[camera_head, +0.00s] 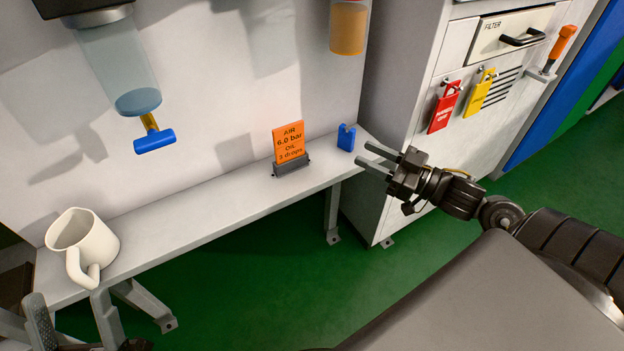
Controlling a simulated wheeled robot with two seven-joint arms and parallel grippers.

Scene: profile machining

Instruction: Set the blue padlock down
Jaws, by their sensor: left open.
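The blue padlock (346,137) stands on the right end of the narrow white shelf (205,215), close to the wall and beside the orange sign. My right gripper (370,158) is just right of and nearer than the padlock. Its two grey fingers are apart with nothing between them, and the padlock appears clear of the fingertips. My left gripper (65,325) is partly in view at the bottom left corner, below the white jug. It is open and looks empty; much of it is cut off by the frame.
A white jug (85,243) stands at the shelf's left end. The orange sign (289,143) stands near the padlock. A bowl with a blue-handled valve (154,139) hangs above. Red (443,107) and yellow (479,93) padlocks hang on the cabinet. The shelf middle is clear.

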